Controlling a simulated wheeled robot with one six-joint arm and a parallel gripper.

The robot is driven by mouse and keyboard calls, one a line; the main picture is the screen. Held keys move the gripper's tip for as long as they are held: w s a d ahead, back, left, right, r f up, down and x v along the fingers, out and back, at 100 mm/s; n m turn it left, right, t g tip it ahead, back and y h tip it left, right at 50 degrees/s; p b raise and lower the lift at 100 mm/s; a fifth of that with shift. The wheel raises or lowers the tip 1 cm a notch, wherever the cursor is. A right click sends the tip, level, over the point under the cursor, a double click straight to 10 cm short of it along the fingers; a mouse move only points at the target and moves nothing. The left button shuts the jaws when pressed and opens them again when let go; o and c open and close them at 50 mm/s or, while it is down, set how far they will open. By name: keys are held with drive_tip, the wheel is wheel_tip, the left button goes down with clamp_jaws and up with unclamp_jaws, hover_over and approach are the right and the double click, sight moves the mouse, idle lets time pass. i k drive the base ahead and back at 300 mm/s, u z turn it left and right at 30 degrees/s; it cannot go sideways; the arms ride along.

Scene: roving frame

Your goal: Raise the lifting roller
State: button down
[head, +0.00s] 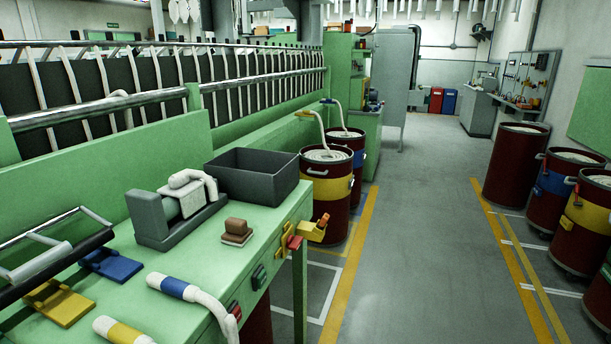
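My gripper is not in view in the head view. At the left edge, a dark roller (62,261) lies at a slant beside the green table, with a metal bar frame (45,238) and pale grip above it. Farther back, a long chrome roller (100,110) runs along the green machine, and a second chrome roller (262,77) continues it to the right. I cannot tell which of these is the lifting roller. White sliver strands hang behind the chrome rollers.
The green table (190,262) bears a dark open bin (258,176), a grey holder (163,222), a brown block (237,231), blue (110,264) and yellow (60,302) clips, and banded sliver rolls (190,290). Red drums (327,190) stand beyond. The grey aisle (430,230) is clear.

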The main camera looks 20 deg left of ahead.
sight(24, 279)
drive_tip(key=u, duration=2.1)
drive_tip(key=k, duration=0.55)
drive_tip(key=z, duration=0.45)
drive_tip(key=i, duration=1.2)
drive_tip(key=u, duration=0.6)
